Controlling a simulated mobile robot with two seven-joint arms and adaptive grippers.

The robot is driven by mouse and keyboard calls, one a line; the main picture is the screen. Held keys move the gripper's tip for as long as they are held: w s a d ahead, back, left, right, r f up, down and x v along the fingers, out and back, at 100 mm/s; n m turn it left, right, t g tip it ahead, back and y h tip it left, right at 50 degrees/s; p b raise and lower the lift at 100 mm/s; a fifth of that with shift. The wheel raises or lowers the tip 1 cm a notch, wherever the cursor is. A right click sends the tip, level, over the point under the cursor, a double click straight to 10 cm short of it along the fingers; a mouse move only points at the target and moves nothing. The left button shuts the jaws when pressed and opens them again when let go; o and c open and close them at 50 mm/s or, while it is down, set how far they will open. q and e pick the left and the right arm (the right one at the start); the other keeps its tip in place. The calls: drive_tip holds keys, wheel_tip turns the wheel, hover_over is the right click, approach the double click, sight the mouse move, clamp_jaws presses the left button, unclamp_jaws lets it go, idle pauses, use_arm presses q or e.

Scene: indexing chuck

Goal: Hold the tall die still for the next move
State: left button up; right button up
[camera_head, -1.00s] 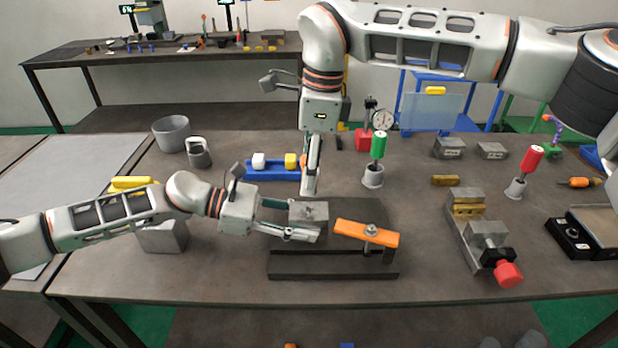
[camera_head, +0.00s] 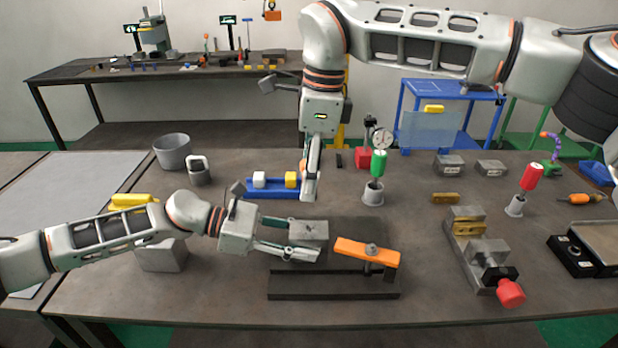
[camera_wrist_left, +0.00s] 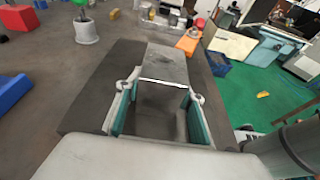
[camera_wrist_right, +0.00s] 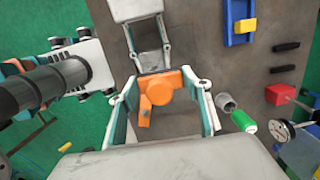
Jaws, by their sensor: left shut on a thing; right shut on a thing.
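The grey metal block that I take for the tall die (camera_head: 309,231) sits on the dark plate near the table's middle. My left gripper (camera_head: 300,248) is shut on it from the left. In the left wrist view the block (camera_wrist_left: 165,66) lies between the gripper's two pads (camera_wrist_left: 155,108). My right gripper (camera_head: 311,196) points down above and behind the block. In the right wrist view an orange piece (camera_wrist_right: 172,82) is between the right gripper's fingertips (camera_wrist_right: 167,88).
An orange bar (camera_head: 350,248) with a grey nut lies just right of the block. A blue tray (camera_head: 262,192) is behind. A green-handled tool in a grey cup (camera_head: 373,195) stands to the right, with a vise (camera_head: 467,250) further right. The table's front strip is clear.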

use_arm(q)
drive_tip(key=shift+a+f, duration=0.1)
drive_tip(key=shift+f, duration=0.25)
use_arm(e)
drive_tip(key=shift+f, duration=0.15)
hover_over(308, 222)
drive_tip(key=shift+d+f, duration=0.1)
drive_tip(key=shift+f, duration=3.2)
drive_tip(key=shift+f, duration=1)
drive_tip(key=shift+s+r, duration=0.1)
drive_tip(key=shift+s, duration=1.9)
use_arm(q)
drive_tip(key=shift+s, duration=0.1)
use_arm(e)
drive_tip(key=shift+w+f, duration=0.2)
drive_tip(key=shift+w, duration=0.6)
drive_tip(key=shift+w+f, duration=0.15)
drive_tip(key=shift+w, duration=0.6)
use_arm(q)
drive_tip(key=shift+r, duration=0.1)
use_arm(e)
drive_tip(key=shift+w+d+f, duration=0.1)
drive_tip(key=shift+w, duration=0.3)
drive_tip(key=shift+c, duration=0.4)
